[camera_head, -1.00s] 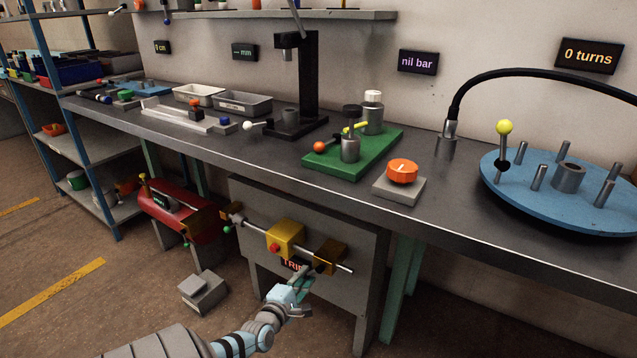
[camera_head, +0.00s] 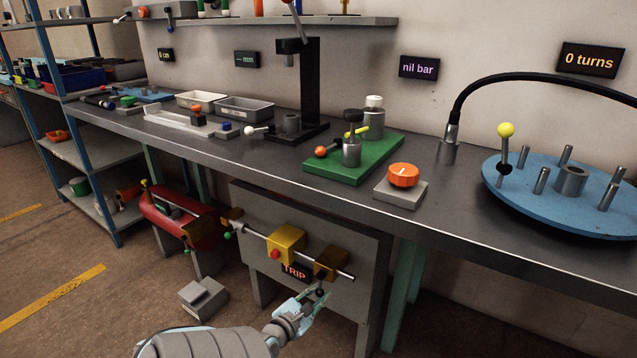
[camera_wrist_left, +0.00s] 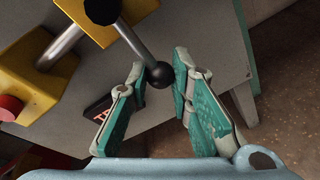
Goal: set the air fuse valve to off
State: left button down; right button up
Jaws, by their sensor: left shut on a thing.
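The valve is a gold block (camera_head: 331,262) on a steel pipe, on the front of a grey panel below the bench. Its lever ends in a black ball knob (camera_wrist_left: 159,76) and points down from the block in the head view. A second gold block (camera_head: 286,243) with a red button sits left of it on the same pipe, with a TRIP display (camera_head: 296,272) beneath. My left gripper (camera_head: 316,295) is shut on the black knob, which sits between its fingertips in the wrist view. My right gripper is not in view.
The grey panel (camera_head: 335,306) stands close behind my left gripper. The bench edge runs above it. A red tank (camera_head: 178,217) with a green-knobbed tap is at the left. A grey stepped block (camera_head: 203,296) lies on the floor, with open floor around it.

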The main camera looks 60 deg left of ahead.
pick_arm(q)
jog(key=shift+w+r, duration=0.1)
jog(key=shift+r, duration=0.05)
dwell(0.3)
jog(key=c, duration=1.6)
grip_release()
jog(key=shift+d, duration=0.1)
jog(key=v, duration=1.2)
